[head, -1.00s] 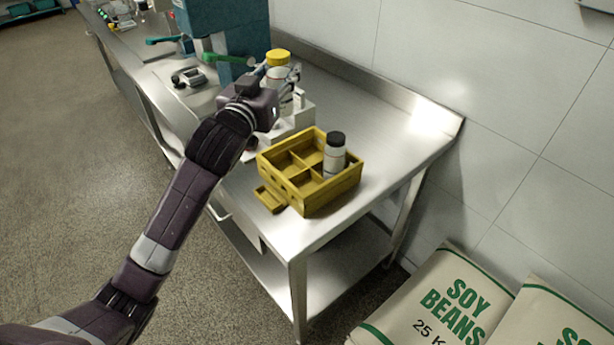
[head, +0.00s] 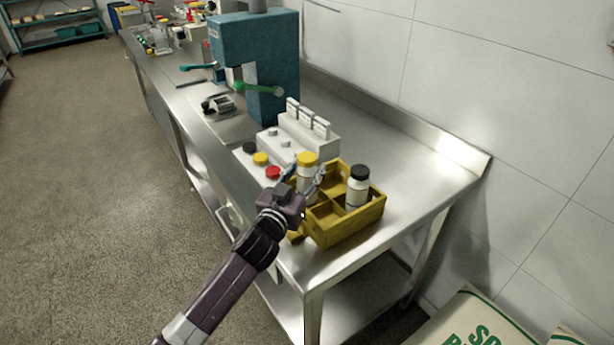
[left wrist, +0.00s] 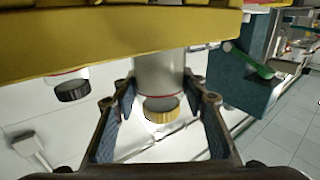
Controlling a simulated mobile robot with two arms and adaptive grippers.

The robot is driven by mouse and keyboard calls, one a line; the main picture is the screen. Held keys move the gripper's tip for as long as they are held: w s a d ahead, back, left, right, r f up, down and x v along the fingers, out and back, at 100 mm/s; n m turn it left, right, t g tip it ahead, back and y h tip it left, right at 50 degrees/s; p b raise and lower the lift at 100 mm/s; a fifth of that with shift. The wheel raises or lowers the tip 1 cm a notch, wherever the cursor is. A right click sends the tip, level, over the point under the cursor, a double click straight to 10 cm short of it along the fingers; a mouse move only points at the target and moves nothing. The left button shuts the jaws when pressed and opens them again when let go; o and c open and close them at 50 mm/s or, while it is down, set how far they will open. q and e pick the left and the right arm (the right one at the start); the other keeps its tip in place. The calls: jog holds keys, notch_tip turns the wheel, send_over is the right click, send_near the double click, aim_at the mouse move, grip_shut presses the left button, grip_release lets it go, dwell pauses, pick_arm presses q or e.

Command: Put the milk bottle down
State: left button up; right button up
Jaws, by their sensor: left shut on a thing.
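The milk bottle (head: 307,180), white with a yellow cap, is in my left gripper (head: 304,184), whose fingers are shut around it. It is upright at the left part of the yellow divided crate (head: 337,236). In the left wrist view, which is upside down, the bottle (left wrist: 158,76) is between the fingers (left wrist: 160,97). The wall of the crate (left wrist: 130,30) hides its lower end, so I cannot tell if it touches the crate floor. A black-capped bottle (head: 357,190) stands in a right compartment of the crate. My right gripper is not in view.
A white rack (head: 300,140) and black, yellow and red caps (head: 273,173) are just left of the crate. The blue mill (head: 262,60) with its green handle (head: 258,88) stands farther back. The steel table (head: 420,165) is bare right of the crate.

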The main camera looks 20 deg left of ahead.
pick_arm(q)
jog(key=shift+f, duration=0.85)
jog(key=shift+f, duration=0.15)
jog(key=o, duration=1.4)
jog(key=shift+c, duration=0.2)
